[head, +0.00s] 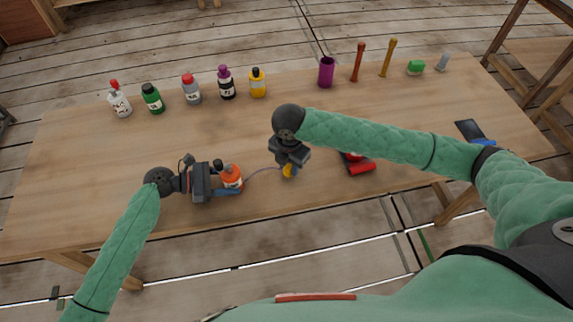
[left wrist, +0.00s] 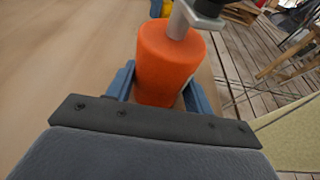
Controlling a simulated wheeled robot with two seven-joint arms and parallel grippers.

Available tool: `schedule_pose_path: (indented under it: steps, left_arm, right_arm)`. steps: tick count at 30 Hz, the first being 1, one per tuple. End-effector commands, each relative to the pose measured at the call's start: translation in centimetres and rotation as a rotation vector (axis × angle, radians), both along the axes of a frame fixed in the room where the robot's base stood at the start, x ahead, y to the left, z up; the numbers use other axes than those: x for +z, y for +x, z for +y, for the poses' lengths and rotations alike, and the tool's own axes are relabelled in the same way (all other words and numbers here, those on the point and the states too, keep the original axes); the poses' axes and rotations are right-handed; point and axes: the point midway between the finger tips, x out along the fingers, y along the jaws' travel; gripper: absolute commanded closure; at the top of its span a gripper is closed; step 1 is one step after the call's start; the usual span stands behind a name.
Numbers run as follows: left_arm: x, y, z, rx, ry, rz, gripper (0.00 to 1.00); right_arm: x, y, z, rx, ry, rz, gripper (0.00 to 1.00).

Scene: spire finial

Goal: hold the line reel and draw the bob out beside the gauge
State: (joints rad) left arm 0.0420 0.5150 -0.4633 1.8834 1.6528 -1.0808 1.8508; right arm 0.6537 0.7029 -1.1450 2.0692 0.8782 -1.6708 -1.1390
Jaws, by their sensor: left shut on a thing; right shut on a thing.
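The orange line reel (head: 232,175) is between the blue fingers of my left gripper (head: 229,184), which is shut on it near the table's front edge. In the left wrist view the orange reel (left wrist: 167,62) stands between the fingers, with a grey bracket on top. A thin pale line (head: 262,170) runs right from the reel to the yellow bob (head: 288,171). My right gripper (head: 289,165), pointing down, is shut on the bob and partly hides it. I cannot pick out the gauge for sure.
A red and black object (head: 360,166) lies right of the bob, partly behind my right arm. Several bottles (head: 190,88) line the back left. A dark flat object (head: 470,130) lies far right. The table's left middle is clear.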

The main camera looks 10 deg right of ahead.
Motion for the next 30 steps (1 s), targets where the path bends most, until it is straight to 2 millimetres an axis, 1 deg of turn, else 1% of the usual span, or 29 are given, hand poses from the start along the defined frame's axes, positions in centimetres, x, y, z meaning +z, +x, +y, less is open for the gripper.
schedule_pose_path:
  steps: [30]
  left_arm:
    - [0.0, 0.0, 0.0, 0.0, 0.0, 0.0, 0.61]
  right_arm:
    - [0.0, 0.0, -4.2, -0.001, 0.0, 0.0, 0.91]
